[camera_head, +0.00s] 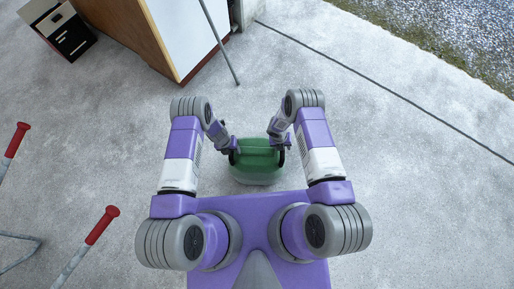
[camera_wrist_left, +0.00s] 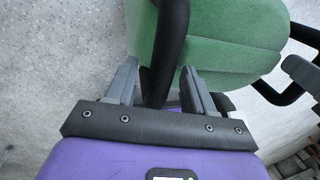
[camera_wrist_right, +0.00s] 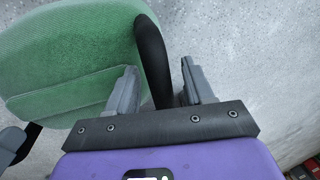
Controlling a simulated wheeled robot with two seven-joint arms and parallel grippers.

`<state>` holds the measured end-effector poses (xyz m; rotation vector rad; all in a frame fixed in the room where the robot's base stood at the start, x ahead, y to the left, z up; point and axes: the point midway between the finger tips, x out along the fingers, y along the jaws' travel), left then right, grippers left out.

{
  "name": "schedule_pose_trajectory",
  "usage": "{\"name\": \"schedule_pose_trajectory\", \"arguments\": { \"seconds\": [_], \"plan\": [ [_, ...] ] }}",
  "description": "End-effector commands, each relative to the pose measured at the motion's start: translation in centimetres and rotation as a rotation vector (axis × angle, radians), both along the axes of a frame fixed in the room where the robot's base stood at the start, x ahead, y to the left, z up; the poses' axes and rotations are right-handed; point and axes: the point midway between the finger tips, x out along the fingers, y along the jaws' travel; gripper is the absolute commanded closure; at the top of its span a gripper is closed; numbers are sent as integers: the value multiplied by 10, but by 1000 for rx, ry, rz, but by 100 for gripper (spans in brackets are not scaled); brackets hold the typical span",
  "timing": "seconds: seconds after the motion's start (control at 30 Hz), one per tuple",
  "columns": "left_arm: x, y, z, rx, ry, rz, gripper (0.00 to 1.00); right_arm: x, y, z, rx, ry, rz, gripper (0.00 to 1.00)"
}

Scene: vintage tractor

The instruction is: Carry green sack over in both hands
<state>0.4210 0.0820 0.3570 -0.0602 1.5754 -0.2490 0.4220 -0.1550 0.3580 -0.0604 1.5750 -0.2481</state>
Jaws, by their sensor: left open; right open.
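The green sack (camera_head: 257,164) is a rounded green body with black loop handles on its two sides. It sits in front of my base, between my two grippers. My left gripper (camera_head: 229,147) is at its left side; in the left wrist view the open fingers (camera_wrist_left: 160,88) stand on either side of a black handle (camera_wrist_left: 172,40). My right gripper (camera_head: 281,143) is at its right side; in the right wrist view its open fingers (camera_wrist_right: 160,88) stand on either side of the other black handle (camera_wrist_right: 152,55). I cannot tell whether the fingers touch the handles.
A white and brown cabinet (camera_head: 190,35) stands at the top, with a grey pole (camera_head: 220,45) leaning by it. A black box (camera_head: 60,32) is at the top left. Red-ended bars (camera_head: 100,226) are at the left. The concrete floor (camera_head: 400,160) at the right is clear; gravel (camera_head: 440,35) lies beyond.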

Motion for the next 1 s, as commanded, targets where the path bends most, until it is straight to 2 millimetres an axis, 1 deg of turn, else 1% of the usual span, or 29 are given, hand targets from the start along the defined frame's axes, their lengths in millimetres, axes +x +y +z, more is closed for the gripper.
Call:
{"name": "schedule_pose_trajectory", "arguments": {
  "seconds": [0.3, 0.33, 0.67, 1.0],
  "plan": [
    [0, 0, -3, 0, 0, 0, 47, 0, 0, -2, 0, 0, 0, 48],
    [0, 0, -3, 0, 0, 0, 48, 0, 0, -2, 0, 0, 0, 50],
    [0, 0, -2, 0, 0, 0, 99, 0, 0, -2, 0, 0, -1, 100],
    [0, 0, -2, 0, 0, 0, 100, 0, 0, -2, 0, 0, -1, 100]
  ]
}}
